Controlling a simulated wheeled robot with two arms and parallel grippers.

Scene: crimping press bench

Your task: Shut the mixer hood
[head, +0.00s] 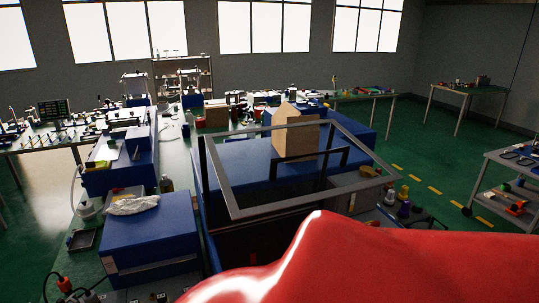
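The mixer hood (310,198) appears to be the grey rectangular frame in the middle of the head view, raised and tilted over a blue machine (235,160). Its near edge stands clear of the dark opening below, so it looks open. A dark handle-like bar (310,155) shows through the frame. Neither my left nor my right gripper is in view. A large red surface close to the camera hides the lower right, including the machine's near right part.
A brown box (296,138) stands behind the frame. A blue box-shaped unit (150,235) with a white cloth (132,205) is at the left. Small bottles (403,192) stand to the right. A cart (515,170) is at the far right, with green floor between.

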